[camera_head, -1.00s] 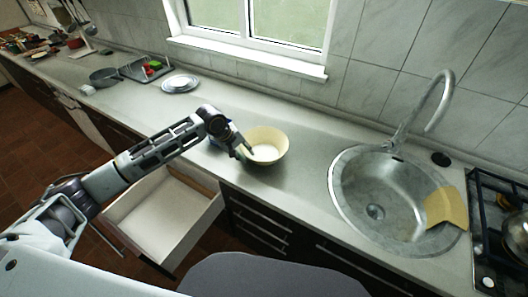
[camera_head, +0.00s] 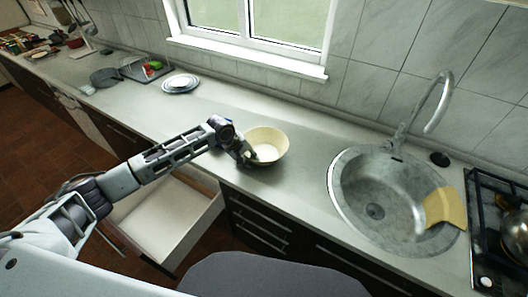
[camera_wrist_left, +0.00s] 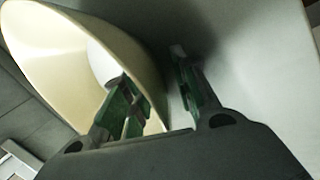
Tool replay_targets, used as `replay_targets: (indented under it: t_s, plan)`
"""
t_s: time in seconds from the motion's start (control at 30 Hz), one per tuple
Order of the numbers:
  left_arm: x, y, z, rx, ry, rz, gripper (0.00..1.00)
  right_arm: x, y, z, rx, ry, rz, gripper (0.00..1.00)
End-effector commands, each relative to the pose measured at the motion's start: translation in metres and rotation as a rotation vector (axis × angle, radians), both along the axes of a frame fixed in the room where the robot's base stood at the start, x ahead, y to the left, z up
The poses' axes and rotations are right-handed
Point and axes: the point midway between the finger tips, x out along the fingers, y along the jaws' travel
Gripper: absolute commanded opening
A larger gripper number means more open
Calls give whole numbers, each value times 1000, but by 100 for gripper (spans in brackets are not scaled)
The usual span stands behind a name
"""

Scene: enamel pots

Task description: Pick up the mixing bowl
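The mixing bowl (camera_head: 270,140) is cream coloured and stands upright on the counter, left of the sink. My left gripper (camera_head: 249,157) is at the bowl's left front rim. In the left wrist view the bowl (camera_wrist_left: 50,55) fills the upper left. The fingers of my left gripper (camera_wrist_left: 155,95) are apart there, one inside the bowl and one outside, with the bowl's wall between them. A gap shows between the wall and the outer finger. My right gripper is not in view.
The sink (camera_head: 345,205) with its tap (camera_head: 435,105) is to the right, with a yellow cloth-like piece (camera_head: 445,208) on its edge. A plate stack (camera_head: 180,84) stands back left. An open drawer (camera_head: 165,225) juts out below the counter (camera_head: 300,190).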

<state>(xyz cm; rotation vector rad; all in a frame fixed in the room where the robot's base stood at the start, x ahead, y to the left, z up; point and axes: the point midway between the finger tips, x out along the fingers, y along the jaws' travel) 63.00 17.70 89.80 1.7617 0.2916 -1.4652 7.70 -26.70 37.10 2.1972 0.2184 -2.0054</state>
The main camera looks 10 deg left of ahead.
Motion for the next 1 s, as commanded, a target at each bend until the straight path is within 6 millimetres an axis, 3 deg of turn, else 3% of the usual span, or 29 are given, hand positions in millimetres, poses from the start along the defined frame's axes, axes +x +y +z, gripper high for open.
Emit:
replay_targets:
  t_s: [0.47, 0.7, 1.0]
  plan:
    - [0, -1, -1, 0, 0, -1, 28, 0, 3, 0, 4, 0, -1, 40]
    - [0, -1, -1, 0, 0, -1, 0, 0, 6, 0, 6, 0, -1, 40]
    - [0, -1, -1, 0, 0, -1, 0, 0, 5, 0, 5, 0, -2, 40]
